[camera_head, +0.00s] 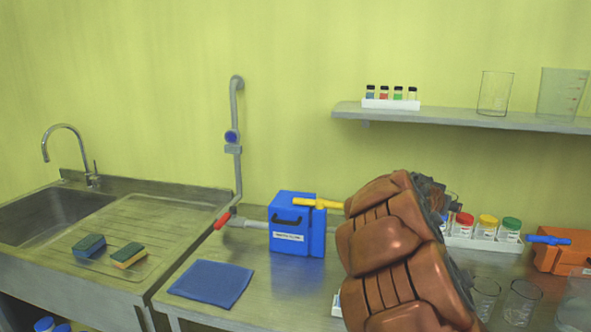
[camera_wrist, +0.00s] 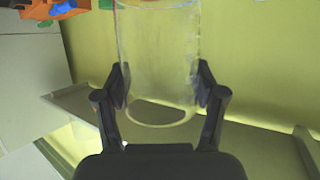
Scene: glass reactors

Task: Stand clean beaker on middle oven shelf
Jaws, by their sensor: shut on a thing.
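My gripper (camera_wrist: 160,88) is shut on a clear glass beaker (camera_wrist: 158,60) in the wrist view, one black finger on each side of its wall. The glass looks faintly hazy. An oval edge of it shows near the palm, and its other end runs out of the top of the picture. In the head view my copper-coloured arm hides the gripper and the held beaker. I see no oven or oven shelf in either view.
Glass beakers (camera_head: 522,302) stand on the bench at right, near a white rack of capped jars (camera_head: 482,243) and an orange box (camera_head: 565,258). A blue box (camera_head: 290,228), a blue mat (camera_head: 211,283) and a sink (camera_head: 50,218) are left. A wall shelf (camera_head: 450,118) holds vials and glassware.

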